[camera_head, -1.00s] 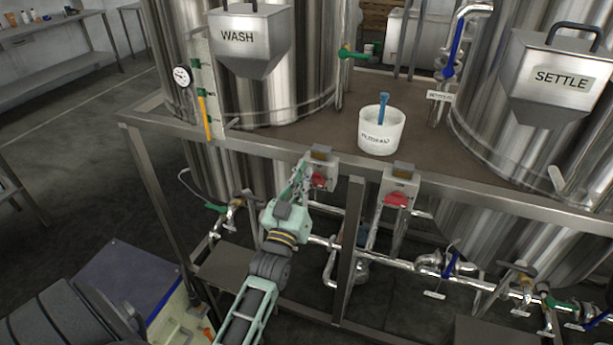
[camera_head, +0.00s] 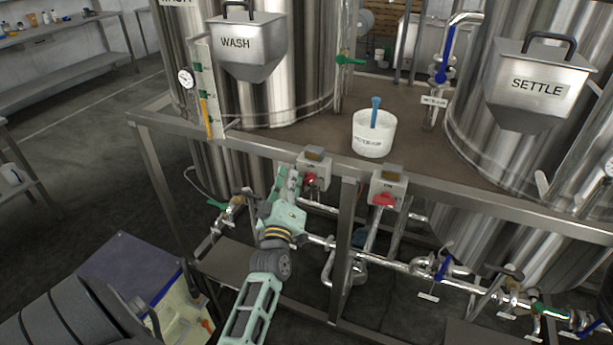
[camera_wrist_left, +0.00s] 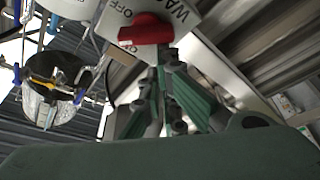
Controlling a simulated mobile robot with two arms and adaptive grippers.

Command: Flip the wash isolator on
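The wash isolator is a grey box (camera_head: 315,168) on the front rail of the frame, below the WASH tank. Its red knob (camera_head: 311,182) faces forward. In the left wrist view the red knob (camera_wrist_left: 146,31) lies roughly crosswise, with OFF and part of WASH printed on the box. My left gripper (camera_head: 295,183) is right at the box's left side. In the left wrist view its fingertips (camera_wrist_left: 166,62) are together with nothing seen between them, just below the knob's right end; I cannot tell if they touch it. My right gripper is not in view.
A second isolator (camera_head: 388,186) with a red knob sits to the right on the same rail. Pipes and valves (camera_head: 430,270) run below. The SETTLE hopper (camera_head: 538,85) is at the right.

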